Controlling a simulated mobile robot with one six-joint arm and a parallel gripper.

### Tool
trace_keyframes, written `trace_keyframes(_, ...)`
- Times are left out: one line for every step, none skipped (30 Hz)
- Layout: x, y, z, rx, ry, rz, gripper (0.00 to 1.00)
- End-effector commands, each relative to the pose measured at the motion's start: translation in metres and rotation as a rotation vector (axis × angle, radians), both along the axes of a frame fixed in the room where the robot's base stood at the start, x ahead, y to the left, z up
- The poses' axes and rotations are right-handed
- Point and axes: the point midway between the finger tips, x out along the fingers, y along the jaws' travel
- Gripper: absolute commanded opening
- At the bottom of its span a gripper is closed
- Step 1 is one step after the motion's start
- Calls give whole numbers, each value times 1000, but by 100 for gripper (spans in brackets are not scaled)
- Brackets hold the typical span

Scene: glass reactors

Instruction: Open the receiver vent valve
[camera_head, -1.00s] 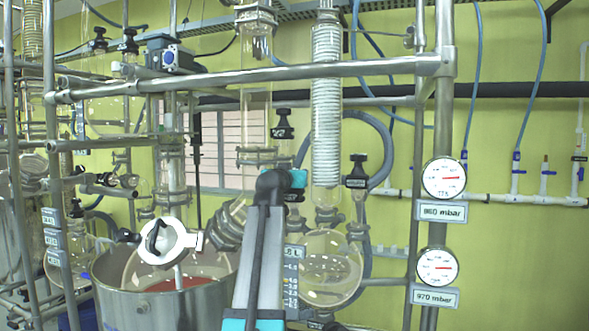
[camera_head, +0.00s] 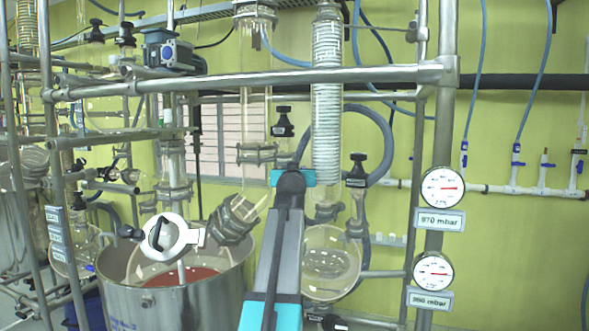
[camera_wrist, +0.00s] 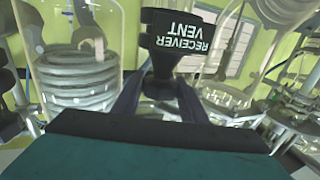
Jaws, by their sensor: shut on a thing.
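In the wrist view, the receiver vent valve (camera_wrist: 176,38) is a black knob whose label reads RECEIVER VENT, upside down in the picture. My gripper (camera_wrist: 163,86) has its two dark fingers closed around the narrower part of this knob, on the near side of the label. In the head view, my arm with teal end pieces reaches up in the middle. It hides my fingertips and the grip there. I cannot tell which black knob in the head view is the held one.
A black knob (camera_head: 283,122) stands above my wrist, another (camera_head: 357,170) to its right. A coiled glass condenser (camera_head: 327,110) and round flask (camera_head: 330,258) stand close right. A steel vessel (camera_head: 178,302) is at left. Two gauges (camera_head: 442,187) (camera_head: 432,270) hang on a right post.

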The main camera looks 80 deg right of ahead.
Motion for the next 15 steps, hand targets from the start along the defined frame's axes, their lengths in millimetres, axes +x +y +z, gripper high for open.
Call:
trace_keyframes(0,-1,-1,-1,-2,11,19)
trace_keyframes(0,-1,-1,0,-1,17,19)
trace_keyframes(0,-1,-1,1,-3,27,19)
trace_keyframes(0,-1,-2,1,-2,33,19)
trace_keyframes(0,-1,-2,2,-2,40,19)
trace_keyframes(0,-1,-2,2,-2,49,19)
trace_keyframes(0,-1,-2,1,-2,55,19)
trace_keyframes(-1,0,-1,1,-2,62,19)
trace_keyframes(0,0,-1,0,-2,71,19)
trace_keyframes(-1,0,-1,-1,-2,78,19)
trace_keyframes(0,0,-1,-3,-2,85,19)
trace_keyframes(0,0,-2,-3,-3,94,19)
trace_keyframes(0,-1,-3,-2,-2,99,19)
trace_keyframes(0,-1,-3,-1,-2,104,19)
trace_keyframes(0,-1,-3,-1,-3,111,19)
